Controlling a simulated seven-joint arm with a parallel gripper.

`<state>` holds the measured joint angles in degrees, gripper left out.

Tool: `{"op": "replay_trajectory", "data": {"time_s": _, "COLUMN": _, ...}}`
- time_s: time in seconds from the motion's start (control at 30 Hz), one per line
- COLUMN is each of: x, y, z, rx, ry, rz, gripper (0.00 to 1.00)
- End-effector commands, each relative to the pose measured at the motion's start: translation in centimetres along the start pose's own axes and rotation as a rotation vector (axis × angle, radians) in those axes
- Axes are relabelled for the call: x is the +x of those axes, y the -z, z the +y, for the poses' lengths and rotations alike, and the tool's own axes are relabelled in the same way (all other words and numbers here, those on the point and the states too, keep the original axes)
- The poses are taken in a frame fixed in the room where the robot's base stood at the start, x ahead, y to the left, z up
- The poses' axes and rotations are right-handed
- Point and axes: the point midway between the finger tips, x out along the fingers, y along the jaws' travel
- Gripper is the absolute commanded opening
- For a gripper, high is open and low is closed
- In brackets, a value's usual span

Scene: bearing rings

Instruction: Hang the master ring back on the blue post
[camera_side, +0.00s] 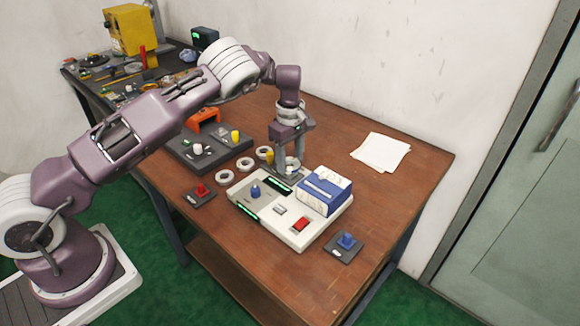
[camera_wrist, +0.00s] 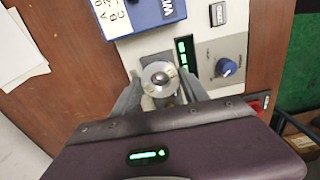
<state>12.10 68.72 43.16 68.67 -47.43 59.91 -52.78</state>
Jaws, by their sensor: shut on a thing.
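My gripper (camera_side: 291,168) points down over the far left end of the white gauge box (camera_side: 318,236). It is shut on a pale metal ring (camera_wrist: 160,79), which shows between the two fingers in the wrist view. The ring is over the gauge's grey pad; I cannot tell whether it touches the pad or a pin there. No mark shows that tells whether it is the master ring. The blue post (camera_side: 346,240) stands on a small dark base at the table's front right, with no ring visible on it.
Three loose rings (camera_side: 245,163) lie left of the gauge. A red post (camera_side: 201,190) stands at front left, and a dark tray (camera_side: 183,153) with white and yellow posts behind it. A blue-and-white box (camera_side: 324,192) sits on the gauge. Papers (camera_side: 381,152) lie at right.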

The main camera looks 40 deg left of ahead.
Motion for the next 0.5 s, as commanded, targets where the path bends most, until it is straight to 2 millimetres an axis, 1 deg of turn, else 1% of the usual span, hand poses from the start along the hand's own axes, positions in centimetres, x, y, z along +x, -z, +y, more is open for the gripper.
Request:
{"op": "replay_trajectory", "data": {"time_s": 0.03, "x": -1.5, "y": 0.0, "z": 0.2, "rx": 0.000, "ry": -0.007, "rz": -0.001, "gripper": 0.00}}
{"op": "replay_trajectory", "data": {"time_s": 0.1, "x": -3.4, "y": 0.0, "z": 0.1, "rx": 0.000, "ry": -0.007, "rz": -0.001, "gripper": 0.00}}
{"op": "replay_trajectory", "data": {"time_s": 0.2, "x": -5.6, "y": 0.0, "z": 0.1, "rx": 0.001, "ry": -0.005, "rz": 0.000, "gripper": 0.00}}
{"op": "replay_trajectory", "data": {"time_s": 0.27, "x": -6.6, "y": -0.1, "z": 0.1, "rx": 0.001, "ry": -0.005, "rz": -0.001, "gripper": 0.00}}
{"op": "replay_trajectory", "data": {"time_s": 0.33, "x": -7.2, "y": -0.6, "z": 0.1, "rx": 0.013, "ry": -0.002, "rz": -0.001, "gripper": 0.00}}
{"op": "replay_trajectory", "data": {"time_s": 0.37, "x": -7.3, "y": -1.1, "z": 0.0, "rx": 0.023, "ry": -0.001, "rz": -0.001, "gripper": 0.00}}
{"op": "replay_trajectory", "data": {"time_s": 0.43, "x": -7.1, "y": -3.0, "z": 0.0, "rx": 0.059, "ry": 0.000, "rz": -0.002, "gripper": 0.00}}
{"op": "replay_trajectory", "data": {"time_s": 0.47, "x": -6.9, "y": -4.1, "z": 0.0, "rx": 0.081, "ry": 0.000, "rz": -0.002, "gripper": 0.00}}
{"op": "replay_trajectory", "data": {"time_s": 0.5, "x": -6.5, "y": -5.7, "z": -0.1, "rx": 0.114, "ry": 0.000, "rz": -0.002, "gripper": 0.00}}
